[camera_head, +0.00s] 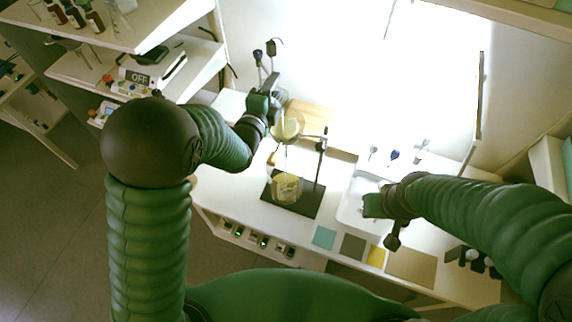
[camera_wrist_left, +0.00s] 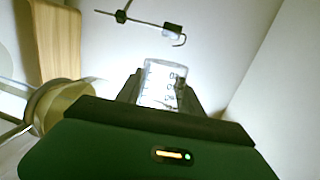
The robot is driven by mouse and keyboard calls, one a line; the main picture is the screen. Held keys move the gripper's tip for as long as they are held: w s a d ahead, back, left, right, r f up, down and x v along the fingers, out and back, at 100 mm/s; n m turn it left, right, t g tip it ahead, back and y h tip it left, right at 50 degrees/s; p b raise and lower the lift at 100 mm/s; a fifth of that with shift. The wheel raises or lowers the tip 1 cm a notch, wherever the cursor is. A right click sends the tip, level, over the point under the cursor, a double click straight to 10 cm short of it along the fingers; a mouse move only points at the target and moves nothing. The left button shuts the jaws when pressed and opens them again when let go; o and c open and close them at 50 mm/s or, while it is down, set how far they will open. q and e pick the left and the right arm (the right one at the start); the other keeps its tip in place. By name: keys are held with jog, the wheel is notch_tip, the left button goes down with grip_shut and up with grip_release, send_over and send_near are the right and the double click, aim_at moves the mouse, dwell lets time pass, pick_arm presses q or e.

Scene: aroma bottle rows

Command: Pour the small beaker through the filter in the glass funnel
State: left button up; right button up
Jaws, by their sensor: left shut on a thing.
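My left gripper (camera_head: 274,100) is shut on the small beaker (camera_wrist_left: 163,83), a clear glass with dark markings between the fingers in the left wrist view. Its contents cannot be made out. The glass funnel with a pale yellow filter (camera_head: 287,126) is held on a stand (camera_head: 321,155), just below and beside the left gripper. The funnel also shows at the left of the wrist view (camera_wrist_left: 58,104). A larger beaker (camera_head: 286,188) with yellowish contents stands below the funnel on the stand's dark base (camera_head: 308,202). My right gripper (camera_head: 371,205) is near the white basin; its fingers are unclear.
A wooden board (camera_head: 309,114) is behind the funnel. The white basin (camera_head: 350,214) lies to the right. Coloured squares, such as a teal one (camera_head: 324,237), lie along the front edge. Shelves with bottles and a scale (camera_head: 151,70) stand at upper left.

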pick_arm(q)
jog(key=shift+s+d+r+m+t+b, duration=0.15)
jog(key=shift+r+m+t+b, duration=0.15)
jog(key=shift+m+b, duration=0.7)
dwell(2.6)
jog(key=shift+n, duration=0.4)
jog(key=shift+a+n, duration=0.2)
jog(key=shift+n, duration=0.1)
jog(key=shift+w+a+f+n+g, duration=0.1)
jog(key=shift+w+f+n+g, duration=0.15)
jog(key=shift+n+g, duration=0.2)
jog(key=shift+f+n, duration=0.3)
jog(key=shift+n, duration=0.05)
jog(key=n+p, duration=0.1)
jog(key=n+g+p, duration=0.1)
jog(key=p, duration=0.1)
jog(key=a+n+g+h+p, duration=0.1)
jog(key=shift+w+f+n+p, duration=0.15)
jog(key=shift+w+n+p, duration=0.15)
jog(key=shift+w, duration=0.05)
jog(key=shift+f+g, duration=0.2)
jog(key=shift+g, duration=0.05)
jog(key=shift+a+f, duration=0.1)
jog(key=shift+f, duration=0.1)
